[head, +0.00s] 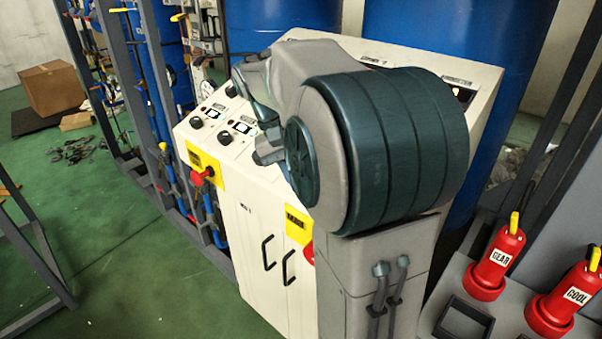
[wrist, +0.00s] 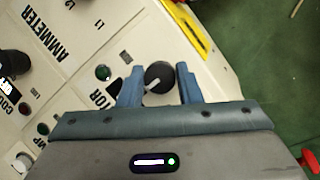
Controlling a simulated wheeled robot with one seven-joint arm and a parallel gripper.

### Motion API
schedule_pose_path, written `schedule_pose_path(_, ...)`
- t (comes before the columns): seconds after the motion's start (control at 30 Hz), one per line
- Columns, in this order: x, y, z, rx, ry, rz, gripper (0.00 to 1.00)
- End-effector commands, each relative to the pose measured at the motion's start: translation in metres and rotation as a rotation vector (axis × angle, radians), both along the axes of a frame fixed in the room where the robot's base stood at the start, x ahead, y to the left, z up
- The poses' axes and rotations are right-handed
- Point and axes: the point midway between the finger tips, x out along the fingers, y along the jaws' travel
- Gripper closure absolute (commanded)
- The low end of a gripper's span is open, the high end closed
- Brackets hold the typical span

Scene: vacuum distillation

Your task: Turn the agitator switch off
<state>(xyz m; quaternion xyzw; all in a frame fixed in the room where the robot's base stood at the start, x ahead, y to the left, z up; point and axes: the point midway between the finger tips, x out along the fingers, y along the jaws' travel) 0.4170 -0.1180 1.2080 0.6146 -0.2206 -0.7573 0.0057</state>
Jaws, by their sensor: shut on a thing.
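The agitator switch is a round black knob with a pale pointer (wrist: 159,77) on the cream panel, beside lettering that ends in "TOR", in the wrist view. The pointer slants. My gripper (wrist: 158,86) has its blue fingers on either side of the knob and is shut on it. In the head view my gripper (head: 266,152) is low at the panel's front edge. My arm hides the agitator switch there.
The cream control cabinet (head: 262,262) carries other black knobs (head: 197,123) and a red emergency knob on a yellow plate (head: 204,173). Blue tanks (head: 285,15) stand behind. Red bottles labelled GEAR (head: 496,262) and COOL (head: 566,300) stand at the right. Green floor is open at the left.

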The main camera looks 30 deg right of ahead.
Motion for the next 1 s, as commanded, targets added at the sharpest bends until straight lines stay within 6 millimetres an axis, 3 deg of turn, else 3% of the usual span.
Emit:
schedule_pose_path(0.07, 0.001, 0.0, 0.001, -0.001, -0.003, 0.0, 0.91)
schedule_pose_path(0.1, 0.001, 0.0, 0.001, -0.001, -0.003, 0.0, 0.6)
schedule_pose_path(0.17, 0.001, 0.0, 0.001, -0.001, -0.003, 0.0, 0.47)
schedule_pose_path(0.57, 0.003, 0.002, 0.007, 0.0, -0.003, 0.0, 0.47)
schedule_pose_path(1.0, 0.022, 0.025, 0.081, 0.0, -0.005, 0.0, 0.47)
